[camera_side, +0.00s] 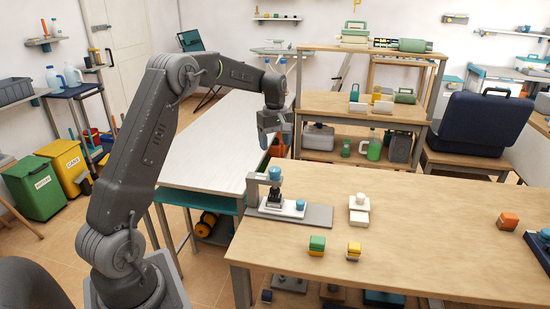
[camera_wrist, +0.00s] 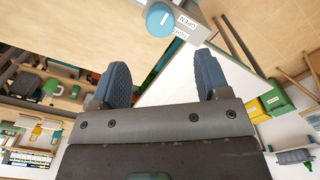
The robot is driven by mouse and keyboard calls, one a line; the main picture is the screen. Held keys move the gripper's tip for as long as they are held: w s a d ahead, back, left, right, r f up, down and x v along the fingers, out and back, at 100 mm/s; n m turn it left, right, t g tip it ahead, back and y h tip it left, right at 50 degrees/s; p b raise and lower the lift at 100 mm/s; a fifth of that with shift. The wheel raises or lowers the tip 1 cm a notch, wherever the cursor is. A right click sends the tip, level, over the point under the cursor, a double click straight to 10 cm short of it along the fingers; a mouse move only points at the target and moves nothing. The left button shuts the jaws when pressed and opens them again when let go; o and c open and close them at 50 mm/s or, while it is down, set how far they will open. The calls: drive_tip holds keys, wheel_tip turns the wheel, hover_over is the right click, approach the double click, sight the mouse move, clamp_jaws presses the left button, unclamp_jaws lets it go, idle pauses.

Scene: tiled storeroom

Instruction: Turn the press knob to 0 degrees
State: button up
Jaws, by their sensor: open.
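The press (camera_side: 254,190) stands on a grey plate (camera_side: 318,217) at the left end of the wooden table. A blue knob (camera_side: 275,172) sits on top of it; a dark part shows below. In the wrist view a round blue knob (camera_wrist: 160,20) shows near the top edge, beside a white label reading OPEN (camera_wrist: 188,22) and a second label, hard to read. The knob's angle is not clear. My gripper (camera_side: 267,138) hangs above and slightly left of the press, apart from it. In the wrist view its two dark blue fingers are spread, with nothing between them (camera_wrist: 163,78).
A white block (camera_side: 359,216), a green-orange block (camera_side: 317,245), a yellow-orange block (camera_side: 354,251) and an orange block (camera_side: 508,221) sit on the table (camera_side: 430,220). A blue-white piece (camera_side: 300,205) stands beside the press. A long white bench (camera_side: 215,145) lies behind left.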

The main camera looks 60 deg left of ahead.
drive_tip(key=shift+r, duration=1.75)
drive_tip(key=s+d+r+m+t, duration=0.1)
drive_tip(key=s+d+r+m, duration=0.35)
drive_tip(key=d, duration=0.35)
drive_tip(key=s+d+r+m+t, duration=0.2)
drive_tip(key=s+d+r+m, duration=0.3)
drive_tip(key=d, duration=0.4)
drive_tip(key=s+d+f+m+t, duration=0.1)
drive_tip(key=s+d+f+m, duration=0.1)
drive_tip(key=s+d, duration=0.3)
drive_tip(key=s+d+f+m+t, duration=0.1)
drive_tip(key=s+d+m, duration=0.4)
drive_tip(key=s, duration=0.7)
drive_tip(key=shift+s+f+t, duration=0.25)
drive_tip(key=shift+f+t, duration=0.05)
drive_tip(key=shift+f, duration=0.25)
